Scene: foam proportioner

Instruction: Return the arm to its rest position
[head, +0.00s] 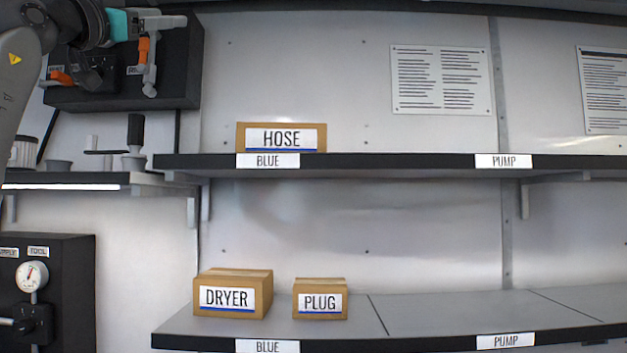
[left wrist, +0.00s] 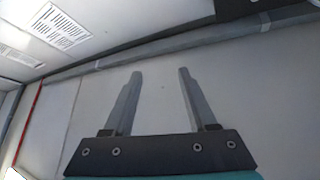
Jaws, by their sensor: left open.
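My left arm (head: 22,50) comes in at the upper left of the head view, raised in front of a black panel. My left gripper (head: 172,21), beyond a teal band, points to the right there. In the left wrist view the gripper (left wrist: 159,73) shows two grey fingers spread apart with nothing between them. A plain pale wall lies beyond the fingertips. My right gripper is in neither view.
A black panel (head: 184,75) with orange-handled valves (head: 143,50) is close behind the left gripper. A HOSE box (head: 324,140) stands on the upper shelf (head: 400,162). DRYER (head: 262,295) and PLUG (head: 320,285) boxes stand on the lower shelf, whose right part is clear.

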